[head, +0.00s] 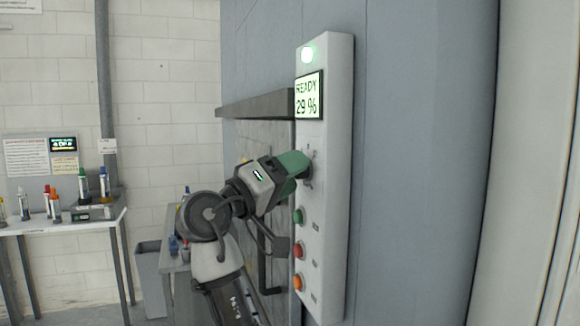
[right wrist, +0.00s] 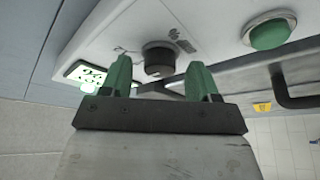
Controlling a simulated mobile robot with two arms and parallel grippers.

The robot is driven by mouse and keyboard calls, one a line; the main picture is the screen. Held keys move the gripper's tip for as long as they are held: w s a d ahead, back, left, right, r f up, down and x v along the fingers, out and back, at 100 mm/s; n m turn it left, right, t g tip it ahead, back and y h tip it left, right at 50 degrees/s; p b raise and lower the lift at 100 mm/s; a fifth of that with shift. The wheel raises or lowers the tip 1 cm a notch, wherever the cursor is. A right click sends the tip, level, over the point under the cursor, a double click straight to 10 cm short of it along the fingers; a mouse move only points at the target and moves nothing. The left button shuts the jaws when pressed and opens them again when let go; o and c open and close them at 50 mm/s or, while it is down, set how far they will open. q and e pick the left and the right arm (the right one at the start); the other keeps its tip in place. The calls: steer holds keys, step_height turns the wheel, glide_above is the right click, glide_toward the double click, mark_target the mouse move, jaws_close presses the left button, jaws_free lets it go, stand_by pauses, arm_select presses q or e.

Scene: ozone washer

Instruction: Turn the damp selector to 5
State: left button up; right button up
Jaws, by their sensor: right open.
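The damp selector is a dark round knob (right wrist: 158,58) on the white control panel (right wrist: 110,45), seen in the right wrist view with printed marks around it. My right gripper (right wrist: 160,80) is open, its two green fingers apart with the knob in the gap between them, near the tips. I cannot tell whether a finger touches it. In the head view my right gripper (head: 300,165) is up against the panel (head: 326,140) and hides the knob. The knob's setting cannot be read. My left gripper is not in view.
Green (head: 298,216), red (head: 299,250) and orange (head: 298,283) buttons sit below the gripper. A dark ledge (head: 262,105) juts out beside the panel. A table with bottles (head: 110,222) stands far left.

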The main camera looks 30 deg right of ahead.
steer(key=shift+d, duration=0.1)
steer(key=shift+c, duration=0.7)
steer(key=c, duration=0.8)
